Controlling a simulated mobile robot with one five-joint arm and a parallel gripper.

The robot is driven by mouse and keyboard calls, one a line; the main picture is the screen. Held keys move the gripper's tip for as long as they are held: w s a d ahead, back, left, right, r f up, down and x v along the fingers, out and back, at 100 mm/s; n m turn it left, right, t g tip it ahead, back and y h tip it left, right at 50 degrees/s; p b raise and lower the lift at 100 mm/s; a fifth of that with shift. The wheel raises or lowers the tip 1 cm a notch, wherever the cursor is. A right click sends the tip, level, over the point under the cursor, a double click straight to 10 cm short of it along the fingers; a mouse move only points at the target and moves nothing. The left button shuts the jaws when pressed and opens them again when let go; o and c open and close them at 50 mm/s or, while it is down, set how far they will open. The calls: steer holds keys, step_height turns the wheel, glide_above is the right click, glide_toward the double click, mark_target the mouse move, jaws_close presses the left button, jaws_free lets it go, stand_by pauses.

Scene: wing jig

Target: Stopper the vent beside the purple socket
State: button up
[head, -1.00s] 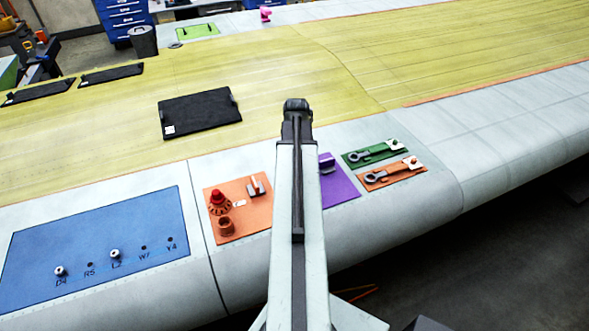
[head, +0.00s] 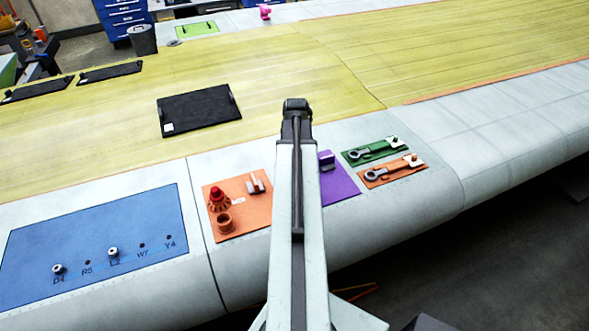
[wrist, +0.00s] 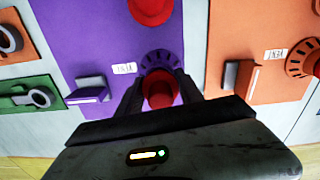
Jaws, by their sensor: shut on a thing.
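My gripper (wrist: 159,92) is shut on a red stopper (wrist: 158,88) in the wrist view. The stopper is over the slotted purple ring of the vent (wrist: 161,60), beside a small white label (wrist: 124,68) on the purple panel (wrist: 90,35). I cannot tell how deep the stopper sits in the ring. A second red round piece (wrist: 150,8) is at the top edge, partly cut off; the purple socket cannot be made out there. In the head view the purple panel (head: 341,187) is partly behind my arm, which hides my gripper.
A purple bracket (wrist: 88,90) stands left of the vent. An orange panel (head: 255,215) with a red-topped slotted ring (head: 217,197) and an orange cup (head: 224,221) lies on one side; green (head: 372,151) and orange (head: 393,171) latch panels lie on the other.

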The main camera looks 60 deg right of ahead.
steer(key=shift+f+b, duration=1.1)
steer(key=shift+f, duration=0.1)
steer(key=o, duration=1.4)
steer(key=shift+r, duration=0.15)
step_height(320, 180, up, 8)
steer(key=p, duration=0.8)
steer(key=shift+f, duration=0.2)
